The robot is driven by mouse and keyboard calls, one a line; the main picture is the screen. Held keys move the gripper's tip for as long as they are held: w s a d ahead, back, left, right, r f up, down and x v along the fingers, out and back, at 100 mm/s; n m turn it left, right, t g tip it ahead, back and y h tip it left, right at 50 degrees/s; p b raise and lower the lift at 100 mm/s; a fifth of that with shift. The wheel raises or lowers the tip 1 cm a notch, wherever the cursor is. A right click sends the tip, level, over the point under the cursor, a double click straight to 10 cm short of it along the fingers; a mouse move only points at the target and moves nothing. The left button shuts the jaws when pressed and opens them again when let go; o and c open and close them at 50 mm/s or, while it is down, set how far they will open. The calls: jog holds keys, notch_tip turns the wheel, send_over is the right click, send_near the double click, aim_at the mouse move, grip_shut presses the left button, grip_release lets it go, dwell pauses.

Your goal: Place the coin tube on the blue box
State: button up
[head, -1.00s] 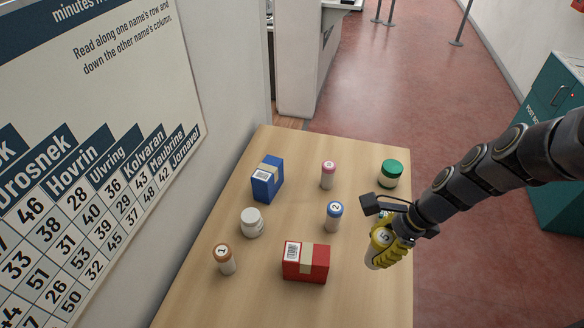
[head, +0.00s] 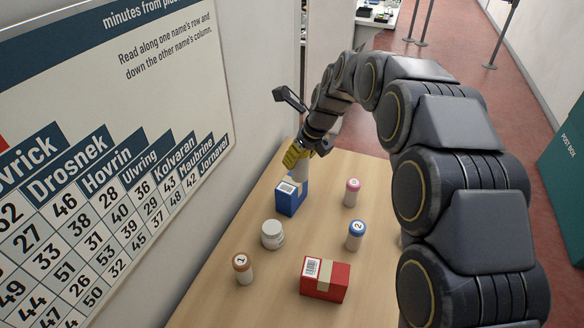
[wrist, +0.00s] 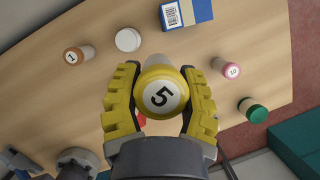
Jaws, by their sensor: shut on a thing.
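The coin tube is a pale cylinder with a yellow cap marked 5, plain in the wrist view (wrist: 162,97). My gripper (wrist: 160,100) is shut on it, with a yellow finger on each side. The blue box, with a barcode label, is also at the top of the wrist view (wrist: 203,11). I cannot tell whether tube and box touch.
Tubes with brown (head: 242,267), blue (head: 355,236) and pink (head: 352,192) caps stand on the table (head: 230,305). A green-lidded jar (wrist: 253,110) shows in the wrist view. The wall is close on the left.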

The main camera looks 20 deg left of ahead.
jog(key=w+a+f, duration=0.1)
jog(key=w+f, duration=0.1)
jog(key=w, duration=0.1)
jog(key=w+a+f, duration=0.2)
jog(key=f, duration=0.1)
jog(key=w+a+f, duration=0.2)
jog(key=w+f, duration=0.1)
jog(key=shift+w+f, duration=0.1)
jog(key=shift+w, duration=0.25)
jog(key=shift+w+f, duration=0.1)
jog(key=shift+f, duration=1.4)
jog(key=shift+f, duration=0.15)
jog(key=o, duration=1)
jog(key=shift+o, duration=0.3)
